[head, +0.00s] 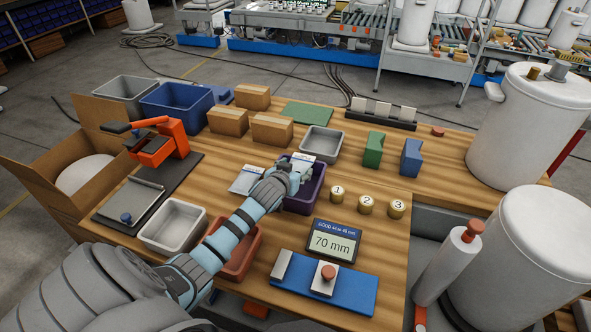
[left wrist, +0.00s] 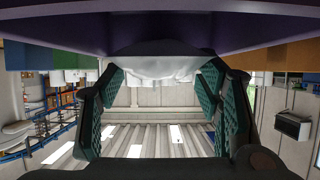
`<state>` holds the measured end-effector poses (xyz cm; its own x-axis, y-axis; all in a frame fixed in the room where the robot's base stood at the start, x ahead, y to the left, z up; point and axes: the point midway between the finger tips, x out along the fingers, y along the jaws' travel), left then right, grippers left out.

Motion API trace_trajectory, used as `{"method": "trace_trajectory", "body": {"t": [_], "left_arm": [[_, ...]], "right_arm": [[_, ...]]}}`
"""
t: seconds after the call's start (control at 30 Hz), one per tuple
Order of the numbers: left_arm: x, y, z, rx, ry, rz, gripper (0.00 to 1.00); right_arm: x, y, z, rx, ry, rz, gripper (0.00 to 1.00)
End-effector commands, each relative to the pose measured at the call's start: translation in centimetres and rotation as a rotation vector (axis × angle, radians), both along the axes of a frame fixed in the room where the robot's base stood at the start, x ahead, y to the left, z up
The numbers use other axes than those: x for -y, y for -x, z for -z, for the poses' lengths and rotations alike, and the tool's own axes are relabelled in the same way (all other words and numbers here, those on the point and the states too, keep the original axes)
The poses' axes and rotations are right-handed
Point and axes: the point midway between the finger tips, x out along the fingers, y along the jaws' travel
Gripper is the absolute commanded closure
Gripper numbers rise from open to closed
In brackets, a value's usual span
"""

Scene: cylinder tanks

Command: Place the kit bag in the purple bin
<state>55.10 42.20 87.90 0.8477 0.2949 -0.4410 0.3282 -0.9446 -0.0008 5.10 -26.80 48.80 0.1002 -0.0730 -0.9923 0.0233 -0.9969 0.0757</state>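The purple bin (head: 318,190) stands near the middle of the wooden table. My left gripper (head: 300,178) is over it and hides part of its inside. A white bag (head: 303,163) shows at the bin beside the gripper. In the left wrist view, my left gripper's fingers (left wrist: 165,95) are wide apart, with white bag material (left wrist: 160,62) just beyond the tips, under the purple wall (left wrist: 160,30). I see no firm grip on it. Another pale pouch with a blue mark (head: 245,180) lies on the table just left of the bin. My right gripper is out of view.
A red bin (head: 240,258) and a light grey tray (head: 172,226) stand at the front left. An orange device (head: 165,142) is farther left. Brass weights (head: 366,204), a display (head: 334,241) and a blue fixture (head: 350,292) are to the right. A grey tray (head: 322,143) stands behind the bin.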

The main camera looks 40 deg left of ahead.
Motion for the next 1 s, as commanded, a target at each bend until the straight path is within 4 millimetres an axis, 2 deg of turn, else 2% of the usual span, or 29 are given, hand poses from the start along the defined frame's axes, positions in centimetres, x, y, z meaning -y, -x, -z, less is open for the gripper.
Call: {"method": "trace_trajectory", "body": {"t": [0.03,0.1,0.4,0.57,0.8,1.0], "left_arm": [[0.0,0.0,0.0,0.0,0.0,0.0,0.31],[0.0,0.0,-0.1,0.0,0.0,0.0,0.22],[0.0,0.0,-0.2,0.001,0.0,0.0,0.22],[0.0,0.2,-1.7,0.0,-0.001,0.0,0.22],[2.1,6.1,-4.8,-0.002,-0.002,0.002,0.22],[3.3,9.6,-6.4,0.0,-0.001,0.0,0.22]], "right_arm": [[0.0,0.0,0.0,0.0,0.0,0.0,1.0],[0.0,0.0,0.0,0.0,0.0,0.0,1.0],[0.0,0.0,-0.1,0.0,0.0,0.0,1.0],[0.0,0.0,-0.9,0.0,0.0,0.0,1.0],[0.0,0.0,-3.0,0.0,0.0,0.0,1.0],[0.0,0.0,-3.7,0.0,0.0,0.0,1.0]]}}
